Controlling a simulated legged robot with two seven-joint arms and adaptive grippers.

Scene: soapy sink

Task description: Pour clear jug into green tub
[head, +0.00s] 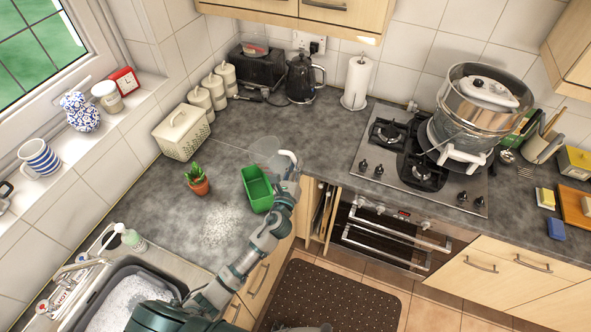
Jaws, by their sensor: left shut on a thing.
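The clear jug (264,149) is see-through with a white handle, above the counter near its front edge. My left gripper (289,167) is shut on the jug at its handle side; the fingers are small and partly hidden. The jug looks tilted to the left, but its contents cannot be made out. The green tub (257,189) is an open rectangular container on the counter, just below the jug in the picture and beside my left forearm. My right gripper is not in view.
A potted plant (197,181) stands left of the tub. White specks (224,225) lie on the counter. The sink basin (128,298) holds suds. The hob (420,152) carries a large pot (468,119).

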